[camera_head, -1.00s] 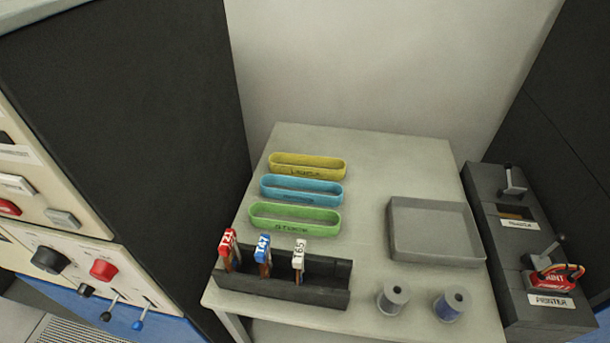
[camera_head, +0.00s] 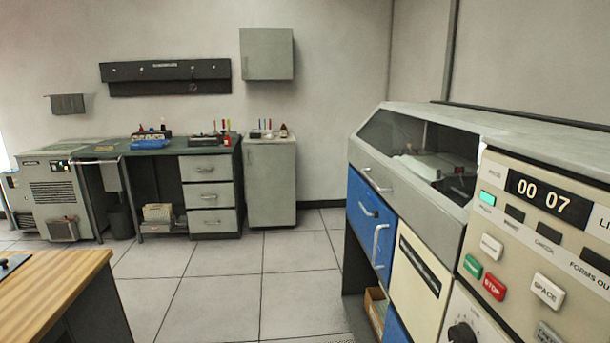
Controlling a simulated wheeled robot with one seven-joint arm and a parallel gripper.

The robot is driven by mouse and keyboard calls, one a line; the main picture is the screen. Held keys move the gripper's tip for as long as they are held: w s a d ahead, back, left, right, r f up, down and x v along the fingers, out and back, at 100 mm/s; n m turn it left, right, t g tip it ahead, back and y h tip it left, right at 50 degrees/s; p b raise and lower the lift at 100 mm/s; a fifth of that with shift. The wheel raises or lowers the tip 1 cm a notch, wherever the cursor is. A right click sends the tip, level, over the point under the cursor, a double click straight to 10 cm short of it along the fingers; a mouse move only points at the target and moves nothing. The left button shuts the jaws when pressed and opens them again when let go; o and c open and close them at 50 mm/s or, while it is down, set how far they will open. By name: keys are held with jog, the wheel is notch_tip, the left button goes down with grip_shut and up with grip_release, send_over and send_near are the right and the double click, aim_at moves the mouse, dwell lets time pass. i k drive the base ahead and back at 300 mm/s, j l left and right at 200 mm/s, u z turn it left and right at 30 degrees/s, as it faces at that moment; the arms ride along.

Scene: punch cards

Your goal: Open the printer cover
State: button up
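The printer (camera_head: 425,205) stands at the right in the head view, with a grey top and blue and cream front panels. Its cover (camera_head: 415,150) has a dark see-through window and looks closed. A pale bar handle (camera_head: 376,181) sits on the cover's lower front edge. Paper and parts show dimly through the window. Two more handles are on the blue panels below. A control panel (camera_head: 545,220) with a "00 07" display and coloured buttons is at the near right. My gripper is not in this view.
A wooden table (camera_head: 55,290) is at the lower left. Open tiled floor (camera_head: 235,290) lies between it and the printer. A green-topped desk (camera_head: 155,149) with drawers and a grey cabinet (camera_head: 271,185) stand along the back wall. A wall cabinet (camera_head: 266,55) hangs above.

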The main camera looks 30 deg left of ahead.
aim_at(442, 224)
jog(key=u, duration=0.65)
jog(key=i+j+z, duration=0.35)
jog(key=i+j, duration=1.1)
